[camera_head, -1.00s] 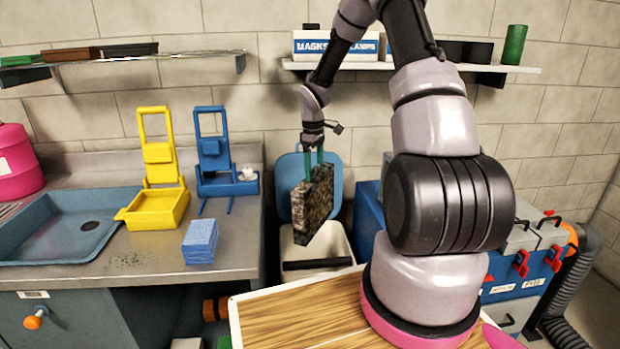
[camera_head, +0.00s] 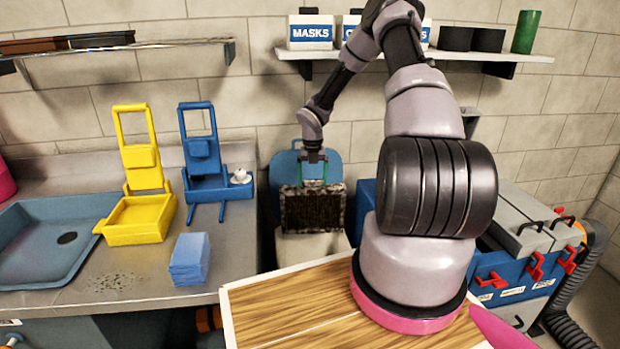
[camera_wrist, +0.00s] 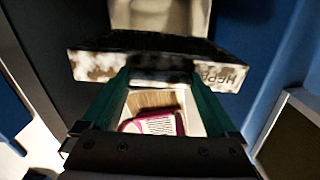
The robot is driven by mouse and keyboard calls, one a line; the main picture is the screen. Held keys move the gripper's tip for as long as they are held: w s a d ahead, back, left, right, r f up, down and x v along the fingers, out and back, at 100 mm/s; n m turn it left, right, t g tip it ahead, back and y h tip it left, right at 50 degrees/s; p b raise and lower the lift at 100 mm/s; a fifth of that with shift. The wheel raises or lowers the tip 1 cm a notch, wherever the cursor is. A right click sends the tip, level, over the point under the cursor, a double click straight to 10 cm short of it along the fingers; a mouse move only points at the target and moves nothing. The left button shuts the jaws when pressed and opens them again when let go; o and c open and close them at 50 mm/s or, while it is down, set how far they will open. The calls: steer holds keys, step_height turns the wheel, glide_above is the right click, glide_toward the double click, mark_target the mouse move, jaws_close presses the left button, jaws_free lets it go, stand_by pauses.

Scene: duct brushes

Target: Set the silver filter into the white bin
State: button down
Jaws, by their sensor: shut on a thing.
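The silver filter (camera_head: 312,210) is a flat square panel with a mottled, dirty grey frame and a dark middle. My gripper (camera_head: 312,178) has green fingers shut on its top edge, and the filter hangs upright. In the wrist view the filter (camera_wrist: 150,66) shows edge-on between the fingertips of my gripper (camera_wrist: 158,86). The white bin (camera_head: 312,248) stands behind and below the filter in the head view, with its blue lid raised at the back. The filter hides much of the bin's opening, so I cannot tell whether its lower edge is inside.
A counter left of the bin holds a blue sink tray (camera_head: 50,240), a yellow caddy (camera_head: 140,220), a blue caddy (camera_head: 205,185) and a blue cloth stack (camera_head: 189,258). A wall shelf (camera_head: 440,57) with boxes is above. Blue-and-grey cases (camera_head: 520,265) stand right.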

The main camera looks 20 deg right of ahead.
mark_target(312, 219)
steer(key=shift+w+f+n, duration=0.35)
steer(key=shift+f+n, duration=0.1)
steer(key=shift+n, duration=0.15)
step_height(312, 219, down, 33)
stand_by(2.8)
stand_by(0.4)
jaws_free()
step_height(312, 219, up, 16)
steer(key=shift+f, duration=0.1)
stand_by(0.6)
stand_by(0.4)
